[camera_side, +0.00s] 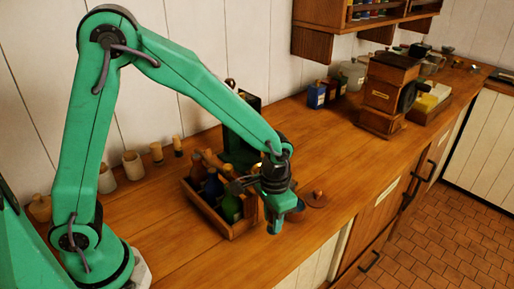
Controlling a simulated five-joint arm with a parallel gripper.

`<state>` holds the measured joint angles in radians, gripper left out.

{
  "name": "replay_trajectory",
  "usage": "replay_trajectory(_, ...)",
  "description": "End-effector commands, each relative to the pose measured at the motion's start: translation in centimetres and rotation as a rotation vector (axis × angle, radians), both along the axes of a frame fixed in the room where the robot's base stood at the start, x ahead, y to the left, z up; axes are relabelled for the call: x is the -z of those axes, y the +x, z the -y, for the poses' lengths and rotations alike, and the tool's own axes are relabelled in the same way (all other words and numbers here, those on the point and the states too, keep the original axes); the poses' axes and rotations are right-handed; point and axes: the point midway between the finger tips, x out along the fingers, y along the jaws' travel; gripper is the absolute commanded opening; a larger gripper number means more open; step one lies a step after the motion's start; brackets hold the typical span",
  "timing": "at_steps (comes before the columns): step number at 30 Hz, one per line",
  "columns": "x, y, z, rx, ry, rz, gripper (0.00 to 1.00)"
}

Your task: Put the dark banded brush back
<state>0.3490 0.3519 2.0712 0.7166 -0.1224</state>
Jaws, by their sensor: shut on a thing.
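My gripper (275,222) is low over the counter, just right of a wooden crate, with its fingers pointing down. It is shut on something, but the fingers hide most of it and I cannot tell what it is. A small blue and brown thing (297,211) shows right beside the fingers; I cannot tell whether it is held. At the wall stands a small upright piece with a tan top and dark lower part (178,147), possibly the dark banded brush. A similar tan piece (157,153) stands to its left.
The wooden crate (208,217) holds several bottles, close to my gripper. Pale jars (133,165) stand by the wall. A wooden grinder (388,93) stands farther back. The counter in front of the grinder is clear.

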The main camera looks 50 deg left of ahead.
Motion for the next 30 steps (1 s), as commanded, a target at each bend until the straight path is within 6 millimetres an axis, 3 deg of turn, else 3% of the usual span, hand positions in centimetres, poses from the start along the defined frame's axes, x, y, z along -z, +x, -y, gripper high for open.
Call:
replay_trajectory(13,3.7,-0.1,0.0,-0.001,0.001,-0.003,0.03)
replay_trajectory(28,4.3,0.0,0.0,-0.001,0.0,-0.001,0.03)
replay_trajectory(29,4.3,0.0,0.0,-0.001,0.0,0.0,0.32)
replay_trajectory(30,4.3,0.0,0.0,-0.001,0.0,0.0,0.4)
